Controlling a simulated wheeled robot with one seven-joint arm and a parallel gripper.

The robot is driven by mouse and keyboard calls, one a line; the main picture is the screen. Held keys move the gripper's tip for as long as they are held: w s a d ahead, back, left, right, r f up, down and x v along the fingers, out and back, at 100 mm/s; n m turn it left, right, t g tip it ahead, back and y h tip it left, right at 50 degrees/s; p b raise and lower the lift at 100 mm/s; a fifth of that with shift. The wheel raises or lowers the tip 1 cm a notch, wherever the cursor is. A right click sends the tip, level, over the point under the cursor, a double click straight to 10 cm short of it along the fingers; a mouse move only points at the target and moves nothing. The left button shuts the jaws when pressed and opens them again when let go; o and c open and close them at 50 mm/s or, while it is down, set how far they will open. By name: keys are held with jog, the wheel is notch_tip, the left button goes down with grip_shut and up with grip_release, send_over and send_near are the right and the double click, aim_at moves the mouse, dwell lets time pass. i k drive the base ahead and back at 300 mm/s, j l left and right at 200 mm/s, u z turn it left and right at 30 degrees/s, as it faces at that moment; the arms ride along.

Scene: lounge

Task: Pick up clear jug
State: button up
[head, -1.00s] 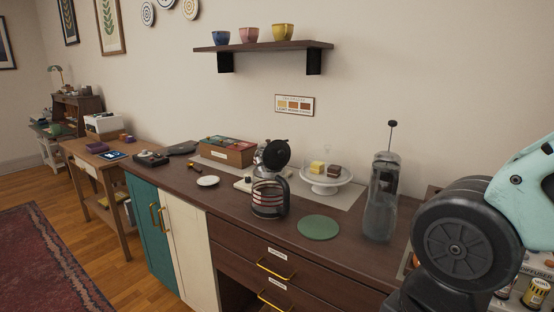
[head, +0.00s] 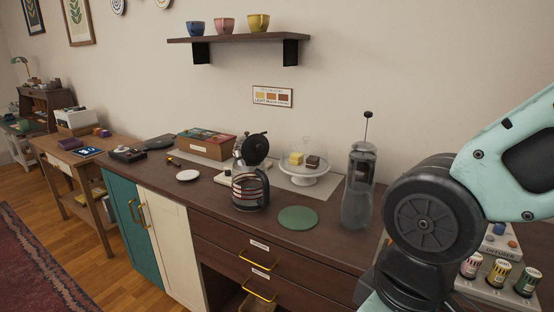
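A tall clear jug-like vessel (head: 358,200) stands upright on the dark wooden counter, right of the green round mat. A thin rod with a dark knob rises above it. A second see-through vessel, a striped glass jug (head: 250,190) with a dark handle, stands left of the mat. I cannot tell for sure which of the two is the clear jug. Nothing holds either one. My arm fills the right side of the head view, close to the tall vessel in the picture. My gripper is outside the view.
The green mat (head: 298,218) lies flat between the vessels. Behind stand a white cake stand (head: 310,178) and a box (head: 206,145). Small labelled tins (head: 498,273) stand at the lower right, beside my arm. A shelf with cups (head: 232,39) hangs above. A white saucer (head: 188,176) lies left.

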aim_at(357, 205)
jog(key=i+j+z, duration=0.15)
jog(key=j, duration=0.2)
jog(key=i+j+z, duration=0.35)
jog(key=j, duration=0.4)
jog(key=i+j+z, duration=0.15)
jog(key=j, duration=0.25)
jog(key=i, duration=0.05)
